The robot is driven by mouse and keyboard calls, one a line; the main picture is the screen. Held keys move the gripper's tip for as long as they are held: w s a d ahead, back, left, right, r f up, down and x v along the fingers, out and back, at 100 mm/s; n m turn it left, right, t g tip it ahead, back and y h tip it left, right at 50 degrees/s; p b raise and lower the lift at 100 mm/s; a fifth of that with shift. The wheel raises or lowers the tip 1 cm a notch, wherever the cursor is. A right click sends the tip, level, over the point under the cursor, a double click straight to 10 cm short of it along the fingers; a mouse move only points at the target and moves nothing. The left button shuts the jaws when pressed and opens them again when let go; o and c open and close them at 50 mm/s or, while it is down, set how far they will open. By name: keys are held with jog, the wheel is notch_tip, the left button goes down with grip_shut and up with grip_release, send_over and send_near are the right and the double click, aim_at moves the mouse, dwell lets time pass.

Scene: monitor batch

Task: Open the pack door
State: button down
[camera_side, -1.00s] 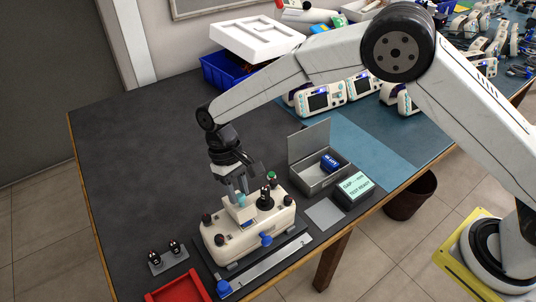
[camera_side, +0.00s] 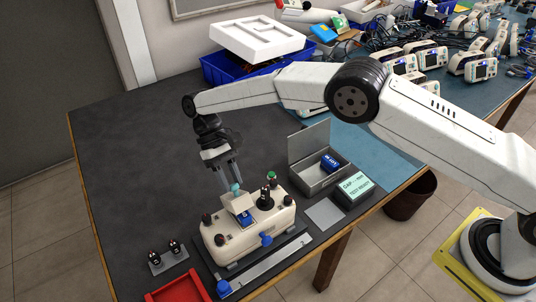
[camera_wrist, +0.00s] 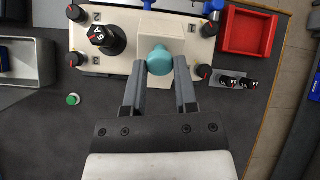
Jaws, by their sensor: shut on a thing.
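The cream device (camera_side: 270,222) stands on the dark table in the side view. Its pack door (camera_side: 239,202) is a cream flap that stands tilted up, with a blue part (camera_side: 244,218) showing in the opening under it. A teal knob (camera_wrist: 159,61) is on the door. My gripper (camera_side: 232,187) is shut on this knob from above, and the wrist view shows one grey finger on each side of it. The device's black knobs, a larger black dial (camera_wrist: 107,39) and a blue knob (camera_side: 266,239) are clear of the fingers.
A grey metal box (camera_side: 311,180) with a raised lid holds a blue pack (camera_side: 330,163). A tester with a green screen (camera_side: 354,186) stands beside it. A red tray (camera_side: 178,290) and loose black knobs (camera_side: 165,254) lie near the front left. The table's back left is clear.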

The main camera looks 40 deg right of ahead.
dwell(0.4)
jog(key=shift+c, duration=1.9)
grip_release()
jog(key=shift+w+r, duration=0.2)
jog(key=shift+w, duration=0.05)
jog(key=shift+v, duration=1.25)
notch_tip(320, 180, up, 7)
